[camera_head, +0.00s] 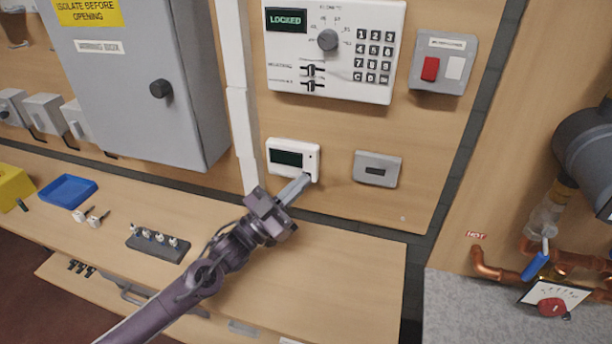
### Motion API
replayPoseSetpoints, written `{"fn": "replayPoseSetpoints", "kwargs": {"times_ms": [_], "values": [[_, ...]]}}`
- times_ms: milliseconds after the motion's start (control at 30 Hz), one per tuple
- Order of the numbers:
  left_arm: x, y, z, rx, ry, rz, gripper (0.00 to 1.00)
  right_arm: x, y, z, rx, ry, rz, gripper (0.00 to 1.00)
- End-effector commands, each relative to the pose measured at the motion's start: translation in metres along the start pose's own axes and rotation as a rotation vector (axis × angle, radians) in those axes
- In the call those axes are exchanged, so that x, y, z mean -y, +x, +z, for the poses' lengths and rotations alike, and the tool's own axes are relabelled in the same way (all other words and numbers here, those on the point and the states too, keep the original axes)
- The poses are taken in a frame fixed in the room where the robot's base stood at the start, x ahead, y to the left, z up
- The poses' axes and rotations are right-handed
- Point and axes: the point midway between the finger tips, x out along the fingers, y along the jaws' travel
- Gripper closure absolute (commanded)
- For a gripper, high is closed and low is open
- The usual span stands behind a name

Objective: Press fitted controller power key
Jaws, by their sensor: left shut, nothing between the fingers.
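The fitted controller (294,159) is a small white box with a dark, blank screen, mounted on the wooden wall panel. My left gripper (304,180) is shut and empty, its fingertips at the controller's lower right edge. The fingers cover that lower part, so I cannot tell whether they touch a key. A small dark dot shows near the controller's right edge. My right gripper does not show.
A white keypad panel (334,50) reading LOCKED is above the controller. A grey box (377,169) is to its right, a red-and-white switch box (443,64) higher up. A large grey cabinet (135,100) stands left.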

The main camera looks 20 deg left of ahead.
Motion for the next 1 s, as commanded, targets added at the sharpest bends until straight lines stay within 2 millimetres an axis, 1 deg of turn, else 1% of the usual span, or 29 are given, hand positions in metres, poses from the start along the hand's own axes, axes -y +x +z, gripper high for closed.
{"fn": "replayPoseSetpoints", "kwargs": {"times_ms": [267,533,867,1000], "values": [[0.000,-0.001,-0.001,0.001,0.000,-0.001,1.00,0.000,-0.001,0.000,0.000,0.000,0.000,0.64],[-0.007,-0.009,-0.007,0.002,-0.001,0.000,1.00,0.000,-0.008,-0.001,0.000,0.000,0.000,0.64],[-0.008,-0.011,-0.007,0.001,0.000,0.000,1.00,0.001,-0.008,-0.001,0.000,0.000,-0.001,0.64],[-0.012,-0.016,-0.013,0.002,-0.002,0.001,1.00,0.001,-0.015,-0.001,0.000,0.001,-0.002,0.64]]}}
